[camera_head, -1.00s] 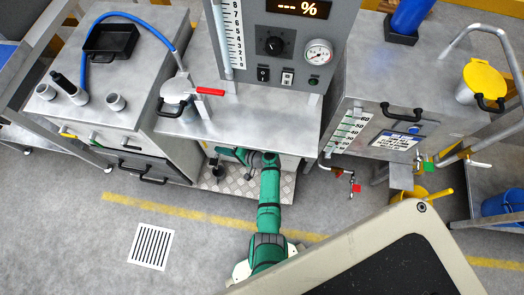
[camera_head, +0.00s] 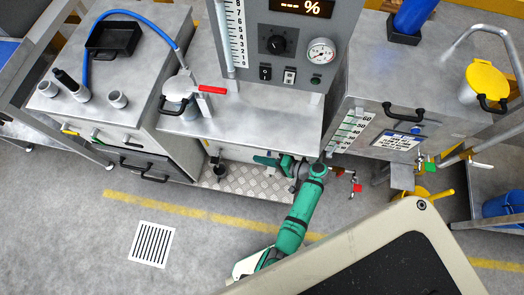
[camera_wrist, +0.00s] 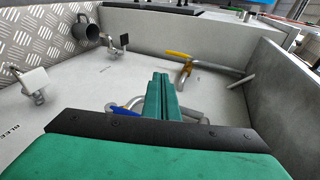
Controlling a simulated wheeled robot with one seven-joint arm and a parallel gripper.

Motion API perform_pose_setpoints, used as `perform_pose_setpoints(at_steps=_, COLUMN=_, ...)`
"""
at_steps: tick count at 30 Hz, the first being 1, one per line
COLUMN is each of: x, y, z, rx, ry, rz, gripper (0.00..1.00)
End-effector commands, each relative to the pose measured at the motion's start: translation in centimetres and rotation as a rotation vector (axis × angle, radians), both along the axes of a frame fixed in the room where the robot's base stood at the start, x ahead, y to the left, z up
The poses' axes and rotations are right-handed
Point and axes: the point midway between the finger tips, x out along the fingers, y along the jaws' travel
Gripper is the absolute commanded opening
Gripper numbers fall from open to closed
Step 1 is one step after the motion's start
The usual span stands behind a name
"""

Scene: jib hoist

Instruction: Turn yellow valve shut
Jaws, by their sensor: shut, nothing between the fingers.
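In the wrist view a yellow valve handle (camera_wrist: 178,54) sits on a bent metal pipe, beyond and slightly right of my fingertips. It lies roughly flat across the picture. My gripper (camera_wrist: 160,76) is shut, its two green fingers together with nothing between them. A visible gap in the picture separates the fingertips from the yellow handle; the true distance is hard to tell. In the head view my gripper (camera_head: 265,160) is low at the front edge of the middle bench, pointing left. I cannot make out this yellow valve surely in the head view.
A blue handle (camera_wrist: 125,112) on a curved pipe is close to my fingers, partly hidden. A red-handled tap (camera_head: 356,188) and a yellow bucket (camera_head: 412,194) are right of my arm.

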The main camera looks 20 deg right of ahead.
Motion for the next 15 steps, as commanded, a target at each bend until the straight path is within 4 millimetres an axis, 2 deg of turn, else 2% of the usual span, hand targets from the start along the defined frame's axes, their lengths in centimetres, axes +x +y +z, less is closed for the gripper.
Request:
perform_pose_setpoints(at_steps=11, x=-0.5, y=-0.3, z=0.1, rx=-0.003, ry=0.003, rz=0.001, gripper=0.0)
perform_pose_setpoints(at_steps=15, x=-1.7, y=0.7, z=-1.6, rx=-0.048, ry=0.048, rz=-0.006, gripper=0.0)
